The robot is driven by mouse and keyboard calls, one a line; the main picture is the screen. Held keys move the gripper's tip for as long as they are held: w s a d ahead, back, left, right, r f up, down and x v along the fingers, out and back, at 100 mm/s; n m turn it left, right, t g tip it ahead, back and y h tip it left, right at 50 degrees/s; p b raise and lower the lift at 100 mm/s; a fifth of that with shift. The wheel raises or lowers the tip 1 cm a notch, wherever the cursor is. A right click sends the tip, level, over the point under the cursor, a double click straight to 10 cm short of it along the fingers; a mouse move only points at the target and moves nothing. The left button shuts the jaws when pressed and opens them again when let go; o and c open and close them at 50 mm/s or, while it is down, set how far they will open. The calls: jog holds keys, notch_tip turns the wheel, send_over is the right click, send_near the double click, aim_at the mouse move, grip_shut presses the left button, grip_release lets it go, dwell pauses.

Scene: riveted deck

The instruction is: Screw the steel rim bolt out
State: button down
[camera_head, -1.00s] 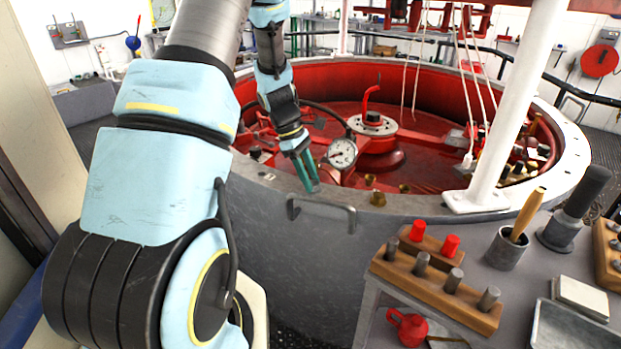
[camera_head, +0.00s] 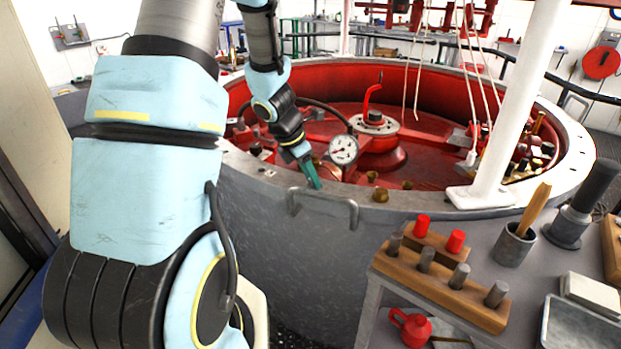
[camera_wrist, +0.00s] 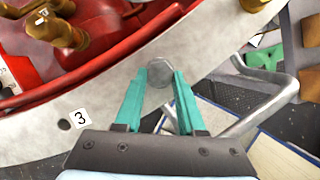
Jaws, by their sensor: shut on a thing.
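The steel rim bolt (camera_wrist: 159,71) has a grey hex head and sits on the pale metal rim (camera_wrist: 215,40) in the wrist view. My gripper (camera_wrist: 160,82) has teal fingers, one on each side of the bolt head, and is shut on it. In the head view my gripper (camera_head: 314,181) reaches down to the near rim (camera_head: 262,181) of the big red-lined vessel, left of the pressure gauge. The bolt cannot be made out there. How far the bolt stands out of its hole cannot be told.
A dark hole (camera_wrist: 64,125) lies by a "3" label (camera_wrist: 79,118). A pipe handle (camera_head: 322,199) juts from the vessel's side below the gripper. The gauge (camera_head: 343,150) and brass fittings (camera_head: 380,195) are close by. A bench with a wooden peg block (camera_head: 440,288) stands at right.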

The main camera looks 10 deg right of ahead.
jog(key=n, duration=0.2)
jog(key=n+t+b, duration=0.1)
jog(key=n+y, duration=0.1)
jog(key=n, duration=0.1)
jog(key=shift+s+d+f+n+t, duration=0.2)
jog(key=shift+s+n+t, duration=0.1)
jog(key=shift+s+t, duration=0.1)
jog(key=n+y, duration=0.1)
jog(key=n, duration=0.2)
jog(key=n+t+y, duration=0.1)
jog(key=n, duration=0.2)
jog(key=shift+d, duration=0.2)
jog(key=n+y, duration=0.1)
jog(key=n, duration=0.3)
jog(key=n+y, duration=0.1)
jog(key=n, duration=0.1)
jog(key=shift+d+r+y+p, duration=0.1)
jog(key=shift+d+y+p, duration=0.2)
jog(key=n, duration=0.2)
jog(key=n+g+y, duration=0.1)
jog(key=n, duration=0.2)
jog(key=shift+w+d+y, duration=0.1)
jog(key=shift+d+y, duration=0.05)
jog(key=shift+y, duration=0.15)
jog(key=shift+n+g, duration=0.3)
jog(key=c, duration=0.5)
grip_release()
jog(key=shift+w, duration=0.1)
jog(key=shift+d, duration=0.1)
